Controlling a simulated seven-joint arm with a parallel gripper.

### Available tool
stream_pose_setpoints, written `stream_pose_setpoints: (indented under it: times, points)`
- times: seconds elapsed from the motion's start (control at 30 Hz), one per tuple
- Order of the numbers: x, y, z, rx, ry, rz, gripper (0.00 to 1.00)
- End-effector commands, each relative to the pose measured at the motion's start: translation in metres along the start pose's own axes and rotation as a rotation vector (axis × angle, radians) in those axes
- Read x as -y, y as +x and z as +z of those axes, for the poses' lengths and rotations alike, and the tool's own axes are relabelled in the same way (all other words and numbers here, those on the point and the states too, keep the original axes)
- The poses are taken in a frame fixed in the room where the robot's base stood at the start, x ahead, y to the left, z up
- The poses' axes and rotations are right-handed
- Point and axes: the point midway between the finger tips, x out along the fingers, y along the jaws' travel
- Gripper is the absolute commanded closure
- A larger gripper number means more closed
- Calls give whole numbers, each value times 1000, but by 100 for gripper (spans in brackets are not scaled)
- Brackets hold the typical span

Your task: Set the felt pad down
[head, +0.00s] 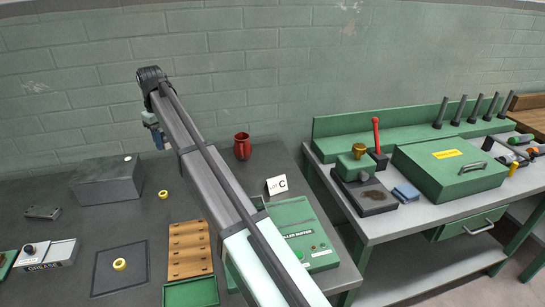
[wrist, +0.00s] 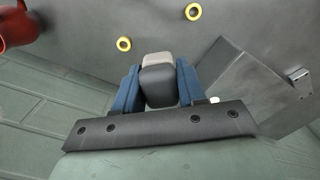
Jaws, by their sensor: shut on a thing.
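My gripper (wrist: 158,84) is shut, its two blue fingers on either side of a small block with a dark grey body and a paler grey end. I take this block (wrist: 158,86) to be the felt pad. In the head view my gripper (head: 157,138) is high at the back left, seen against the wall, with my arm crossing in front. The pad cannot be made out there. In the wrist view the pad hangs clear, with the dark table behind it.
Two yellow rings (head: 163,194) (head: 119,264) lie on the dark table, one inside a marked square (head: 105,282). A grey box (head: 108,182) stands at the back left. A red mug (head: 242,147) stands near the wall. A wooden rack (head: 190,250) and green tray (head: 190,295) lie in front.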

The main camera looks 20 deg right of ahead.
Motion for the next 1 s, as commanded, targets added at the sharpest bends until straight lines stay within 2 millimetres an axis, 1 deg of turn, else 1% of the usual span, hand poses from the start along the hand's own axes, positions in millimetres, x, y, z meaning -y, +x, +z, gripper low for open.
stream_pose_setpoints:
  times: [0.03,0.07,0.1,0.27,0.3,0.37,0.4,0.57,0.6,0.67,0.7,0.83,0.9,1.0]
  points:
    - [-24,0,5,0,38,0,89]
    - [-35,0,8,0,57,0,89]
    - [-51,0,12,0,83,0,89]
    - [-113,0,32,0,187,0,89]
    - [-128,0,37,0,213,0,89]
    - [-151,0,47,0,253,0,89]
    - [-166,0,53,0,279,0,89]
    - [-226,0,82,0,383,0,89]
    - [-240,0,90,0,410,0,89]
    - [-261,0,102,0,448,0,89]
    - [-275,0,110,0,473,0,89]
    - [-313,0,136,0,546,0,89]
    - [-328,0,147,0,574,0,89]
    - [-345,0,160,0,610,0,89]
